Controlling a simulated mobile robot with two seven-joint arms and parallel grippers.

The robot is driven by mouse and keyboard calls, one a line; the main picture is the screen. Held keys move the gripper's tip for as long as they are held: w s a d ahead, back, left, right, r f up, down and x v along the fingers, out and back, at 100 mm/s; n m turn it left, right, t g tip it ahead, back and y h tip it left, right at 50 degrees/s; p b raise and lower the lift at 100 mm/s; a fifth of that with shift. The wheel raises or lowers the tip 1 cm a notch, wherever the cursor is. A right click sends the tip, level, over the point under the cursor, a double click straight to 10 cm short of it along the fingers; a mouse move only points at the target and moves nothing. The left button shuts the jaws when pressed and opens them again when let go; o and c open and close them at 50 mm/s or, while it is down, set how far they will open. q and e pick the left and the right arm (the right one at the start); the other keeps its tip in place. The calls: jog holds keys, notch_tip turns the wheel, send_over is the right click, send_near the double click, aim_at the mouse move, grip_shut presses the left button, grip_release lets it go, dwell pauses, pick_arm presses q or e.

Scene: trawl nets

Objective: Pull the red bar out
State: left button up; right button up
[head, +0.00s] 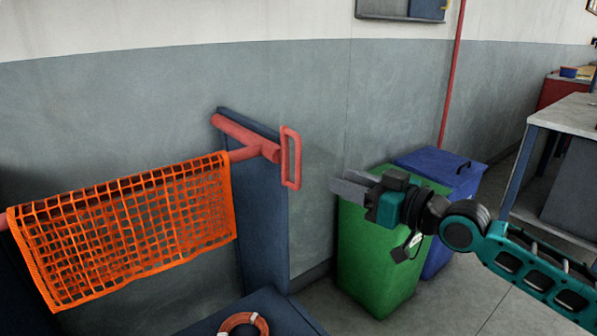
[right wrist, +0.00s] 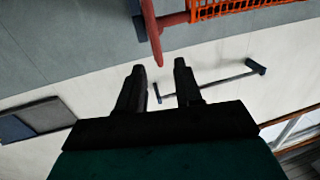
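The red bar (head: 243,154) runs from the left edge to a blue post (head: 262,210), with an orange net (head: 130,225) draped over it. At its right end is a red loop handle (head: 291,157), upright and clear of the wall. My right gripper (head: 347,187) is to the right of the handle and slightly lower, apart from it. In the right wrist view its two fingers (right wrist: 159,80) are spread with nothing between them. The handle (right wrist: 152,35) shows there nearly edge-on, just beyond the fingertips. My left gripper is not in view.
A green bin (head: 375,255) and a blue bin (head: 445,185) stand below and behind my right gripper. A red-and-white ring (head: 243,324) lies on a blue surface at the bottom. A workbench (head: 565,115) is at the right. The air between handle and gripper is free.

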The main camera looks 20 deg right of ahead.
aim_at(300, 156)
jog(key=x, duration=0.4)
jog(key=r+x, duration=0.1)
jog(key=x, duration=0.8)
jog(key=shift+w+d+r, duration=0.25)
jog(key=shift+w+r, duration=0.05)
jog(key=shift+w, duration=0.1)
jog(key=shift+c, duration=0.3)
grip_shut()
